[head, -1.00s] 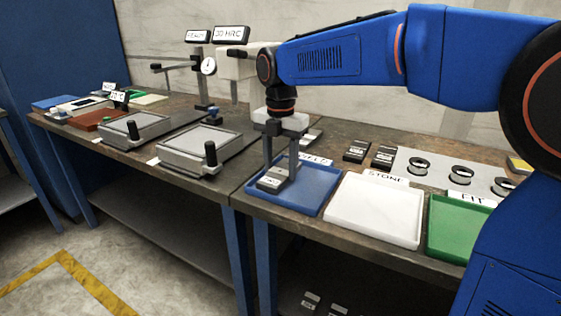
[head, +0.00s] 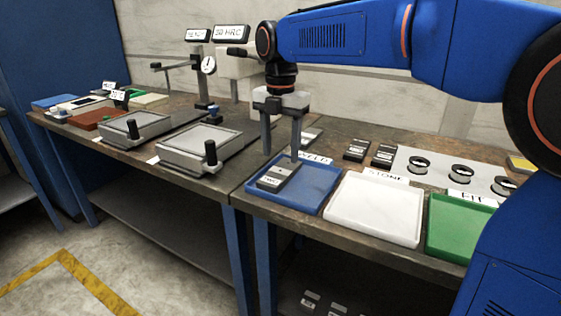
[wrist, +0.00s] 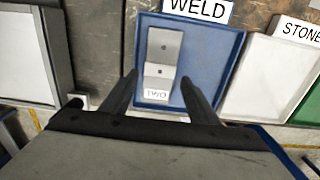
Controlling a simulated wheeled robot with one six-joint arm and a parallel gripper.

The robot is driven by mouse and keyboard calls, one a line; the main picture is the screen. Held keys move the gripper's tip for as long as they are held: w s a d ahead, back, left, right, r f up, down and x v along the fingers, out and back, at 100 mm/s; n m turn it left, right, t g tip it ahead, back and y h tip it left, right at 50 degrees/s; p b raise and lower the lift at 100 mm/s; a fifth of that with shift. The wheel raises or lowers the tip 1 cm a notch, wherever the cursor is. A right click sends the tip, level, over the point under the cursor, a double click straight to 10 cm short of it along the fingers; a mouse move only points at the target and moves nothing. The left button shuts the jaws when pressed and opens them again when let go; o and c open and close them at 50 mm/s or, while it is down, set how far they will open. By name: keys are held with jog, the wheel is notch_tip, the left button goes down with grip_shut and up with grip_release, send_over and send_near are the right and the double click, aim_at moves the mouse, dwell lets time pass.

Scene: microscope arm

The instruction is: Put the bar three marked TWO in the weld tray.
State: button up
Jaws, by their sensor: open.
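The bar marked TWO (wrist: 160,68) lies flat in the blue weld tray (wrist: 222,62), seen in the wrist view with its TWO label toward me. In the head view the same dark grey bar (head: 276,177) rests on the floor of the blue weld tray (head: 314,199), toward its left side. My gripper (head: 280,158) is open and empty above the bar, its fingers apart and clear of it. In the wrist view the two fingers (wrist: 158,78) stand on either side of the bar's lower end.
The white stone tray (head: 375,212) and a green tray (head: 455,232) stand to the right. Two dark bars (head: 370,153) and several rings on a grey plate (head: 435,168) lie behind them. Two grey fixtures with black-knobbed posts (head: 197,147) stand on the left bench.

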aim_at(280, 171)
notch_tip(280, 171, up, 7)
dwell(0.3)
